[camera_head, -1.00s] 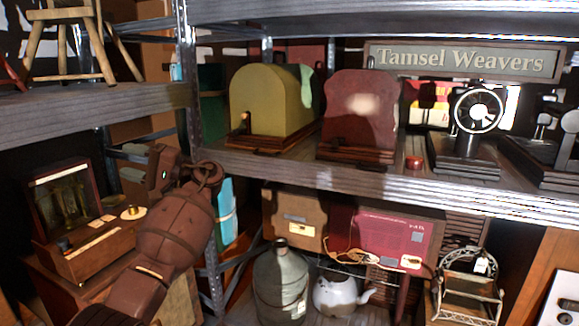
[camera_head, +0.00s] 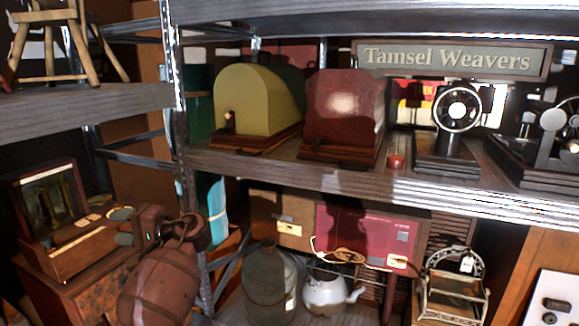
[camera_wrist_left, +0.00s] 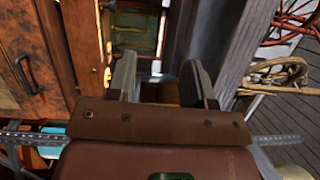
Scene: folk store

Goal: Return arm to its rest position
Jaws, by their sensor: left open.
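My left arm (camera_head: 165,275), reddish brown, comes in at the lower left of the head view. My left gripper (camera_head: 122,226) is at its upper end, in front of the wooden box with the open lid. Its two grey fingers stand apart with nothing seen between them. In the left wrist view the gripper (camera_wrist_left: 162,84) also shows both fingers apart and empty. My right gripper is in neither view.
A metal shelf (camera_head: 330,178) holds a yellow-green domed case (camera_head: 245,100), a red case (camera_head: 343,105) and sewing machines. An open-lidded wooden box (camera_head: 75,245) is close by the left gripper. A grey jug (camera_head: 268,285) and white kettle (camera_head: 325,292) stand below.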

